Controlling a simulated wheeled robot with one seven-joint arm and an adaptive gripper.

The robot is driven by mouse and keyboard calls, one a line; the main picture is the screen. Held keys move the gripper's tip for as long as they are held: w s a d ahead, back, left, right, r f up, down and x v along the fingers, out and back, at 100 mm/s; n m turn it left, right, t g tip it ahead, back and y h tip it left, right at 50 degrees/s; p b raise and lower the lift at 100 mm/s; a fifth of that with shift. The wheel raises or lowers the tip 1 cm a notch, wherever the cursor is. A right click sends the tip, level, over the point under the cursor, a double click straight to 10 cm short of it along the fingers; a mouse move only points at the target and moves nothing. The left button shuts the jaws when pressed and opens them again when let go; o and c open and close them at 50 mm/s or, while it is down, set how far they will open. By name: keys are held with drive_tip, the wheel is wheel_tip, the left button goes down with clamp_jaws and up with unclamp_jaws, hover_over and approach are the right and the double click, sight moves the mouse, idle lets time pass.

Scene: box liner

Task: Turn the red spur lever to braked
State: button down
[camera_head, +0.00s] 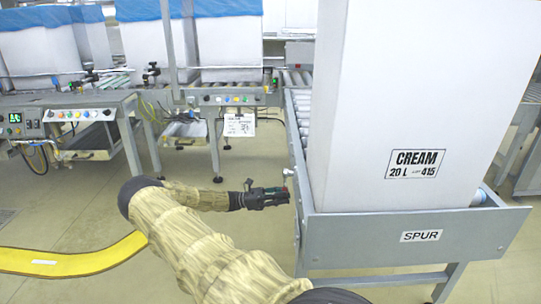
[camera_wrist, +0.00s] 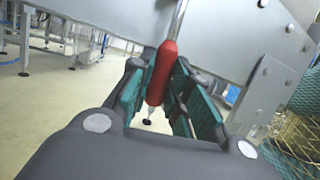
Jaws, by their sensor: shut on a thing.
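The red spur lever (camera_wrist: 163,68) shows in the wrist view as a red grip on a thin metal rod, beside the grey side of the spur conveyor. Its grip lies between the green pads of my gripper (camera_wrist: 158,98), which is shut on it. In the head view my gripper (camera_head: 278,195) is at the left side of the spur frame, near its front corner. The grip is mostly hidden there by the fingers. The spur (camera_head: 420,237) carries a plate reading SPUR. I see no mark that tells the lever's setting.
A tall white box (camera_head: 415,90) labelled CREAM 20 L stands on the spur rollers. A control panel (camera_head: 82,114) and other conveyors with blue-topped white boxes stand at the back left. A yellow floor strip (camera_head: 75,262) lies left of my arm. The floor between is open.

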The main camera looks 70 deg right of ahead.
drive_tip(key=shift+w+d+m+y, duration=0.4)
drive_tip(key=shift+d+m, duration=0.15)
drive_tip(key=shift+m, duration=0.35)
drive_tip(key=c, duration=1.4)
unclamp_jaws()
drive_tip(key=shift+f, duration=0.1)
drive_tip(key=shift+o, duration=0.4)
drive_tip(key=shift+s, duration=0.1)
drive_tip(key=v, duration=1.2)
